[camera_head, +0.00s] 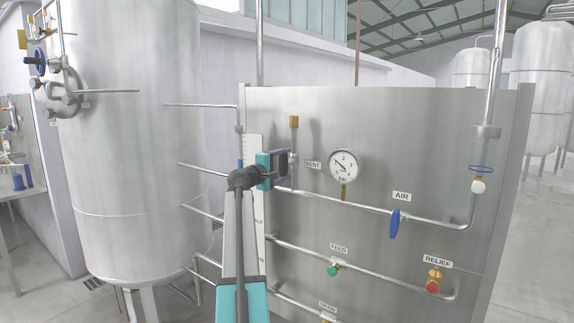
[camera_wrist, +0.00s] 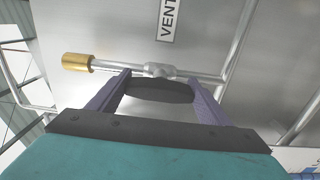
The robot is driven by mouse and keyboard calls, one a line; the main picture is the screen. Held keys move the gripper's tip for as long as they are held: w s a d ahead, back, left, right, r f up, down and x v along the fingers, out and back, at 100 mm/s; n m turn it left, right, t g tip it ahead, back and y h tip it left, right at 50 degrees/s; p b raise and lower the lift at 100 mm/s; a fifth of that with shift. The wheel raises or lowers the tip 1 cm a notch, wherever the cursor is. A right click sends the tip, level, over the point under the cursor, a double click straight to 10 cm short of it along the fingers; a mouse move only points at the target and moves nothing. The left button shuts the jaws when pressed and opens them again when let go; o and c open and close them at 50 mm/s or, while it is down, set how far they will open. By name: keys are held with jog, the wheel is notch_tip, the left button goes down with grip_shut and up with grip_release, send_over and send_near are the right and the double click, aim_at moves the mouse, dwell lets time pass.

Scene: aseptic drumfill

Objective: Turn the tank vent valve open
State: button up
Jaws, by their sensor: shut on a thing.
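The tank vent valve sits on a short upright pipe with a brass end (camera_head: 294,122), left of the VENT label (camera_head: 313,165). In the wrist view the valve body (camera_wrist: 160,70) is on the pipe, with the brass end (camera_wrist: 78,63) to its left. A dark oval handle (camera_wrist: 160,92) lies between the two purple fingers of my gripper (camera_wrist: 158,80), one finger at each end. The handle looks roughly in line with the pipe. My gripper (camera_head: 285,160) is shut on it. In the head view my gripper hides the handle.
A pressure gauge (camera_head: 346,166) is right of the valve. The blue AIR handle (camera_head: 395,224), green FEED valve (camera_head: 333,270) and red RELIEF valve (camera_head: 433,286) are on the same steel panel (camera_head: 420,130). A large tank (camera_head: 135,150) stands left, with pipes running to the panel.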

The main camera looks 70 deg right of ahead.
jog(key=shift+a+f, duration=0.15)
jog(key=shift+f, duration=0.3)
jog(key=o, duration=0.9)
jog(key=shift+a+r, duration=0.1)
jog(key=shift+o, duration=0.7)
jog(key=shift+w+r, duration=0.1)
jog(key=shift+r, duration=0.1)
jog(key=b+v, duration=0.3)
jog(key=v, duration=1)
jog(key=shift+a, duration=0.3)
